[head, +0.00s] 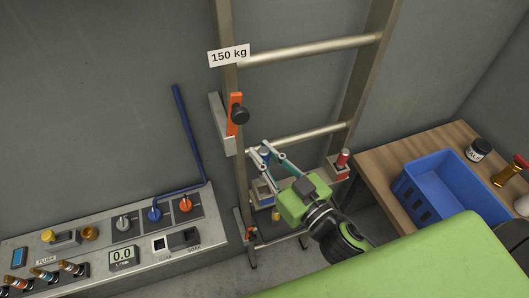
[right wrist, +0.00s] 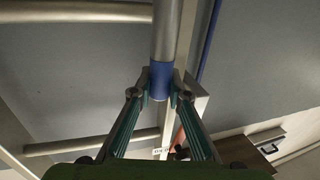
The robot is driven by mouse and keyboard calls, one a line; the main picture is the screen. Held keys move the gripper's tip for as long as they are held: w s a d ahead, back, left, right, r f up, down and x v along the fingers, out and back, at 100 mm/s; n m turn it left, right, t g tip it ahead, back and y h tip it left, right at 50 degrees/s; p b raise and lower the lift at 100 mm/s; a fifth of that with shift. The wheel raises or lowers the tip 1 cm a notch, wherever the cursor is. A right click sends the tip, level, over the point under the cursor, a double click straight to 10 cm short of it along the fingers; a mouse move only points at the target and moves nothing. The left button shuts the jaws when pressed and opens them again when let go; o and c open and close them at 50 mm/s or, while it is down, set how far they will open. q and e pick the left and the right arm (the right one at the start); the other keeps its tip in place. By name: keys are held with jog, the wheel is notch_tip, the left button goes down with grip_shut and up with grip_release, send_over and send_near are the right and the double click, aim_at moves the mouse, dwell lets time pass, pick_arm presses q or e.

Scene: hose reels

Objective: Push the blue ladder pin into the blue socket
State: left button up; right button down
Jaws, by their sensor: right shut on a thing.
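My right gripper (head: 262,151) comes in from the lower right and is shut on the blue ladder pin (head: 264,155) beside the ladder's left rail. In the right wrist view, the blue band of the pin (right wrist: 160,80) sits between the two finger pads, with a grey metal shaft running on from it. The blue socket (head: 262,191) is on a bracket below the gripper in the head view. The fingers partly hide the pin, and I cannot tell whether its tip touches the socket. My left gripper is not in view.
The ladder (head: 305,49) stands against the grey wall with a 150 kg sign (head: 229,55). A red pin (head: 342,158) stands at the right rail's bracket. A control panel (head: 120,262) with knobs is at left. A blue crate (head: 405,190) stands on the wooden table (head: 385,158) at right.

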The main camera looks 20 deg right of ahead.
aim_at(264, 180)
notch_tip(264, 180, down, 3)
jog(key=shift+f+b, duration=0.1)
jog(key=shift+b, duration=1)
jog(key=shift+f+b, duration=0.85)
jog(key=shift+f, duration=0.25)
jog(key=shift+p, duration=0.45)
jog(key=shift+f+b, duration=2.2)
jog(key=shift+f, duration=0.55)
jog(key=c, duration=1.8)
grip_release()
jog(key=shift+c, duration=0.2)
jog(key=shift+s, duration=0.1)
jog(key=v, duration=1.2)
